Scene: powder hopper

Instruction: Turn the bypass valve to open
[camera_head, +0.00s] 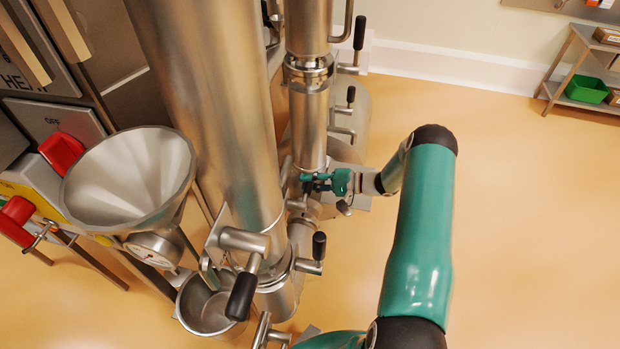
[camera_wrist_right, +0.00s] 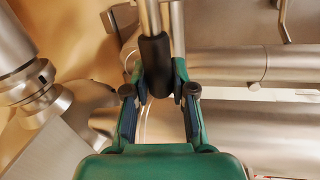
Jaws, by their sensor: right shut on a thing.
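My right gripper (camera_head: 318,182) is at the steel pipe column, low on its right side. In the right wrist view, my right gripper (camera_wrist_right: 158,84) is shut on a black lever grip (camera_wrist_right: 155,58), one finger on each side. A steel rod runs from the grip to the top of that view. In the head view my fingers mostly hide this lever. Several similar black-gripped levers are on the pipes, so I cannot tell from labels which is the bypass valve. My left gripper is not in view.
A lever (camera_head: 319,246) sits just below my right gripper, and another (camera_head: 351,97) above it. A larger lever (camera_head: 241,296) juts out at the front. A steel funnel (camera_head: 128,180) and a pot (camera_head: 207,305) stand left. The floor (camera_head: 530,220) at right is clear.

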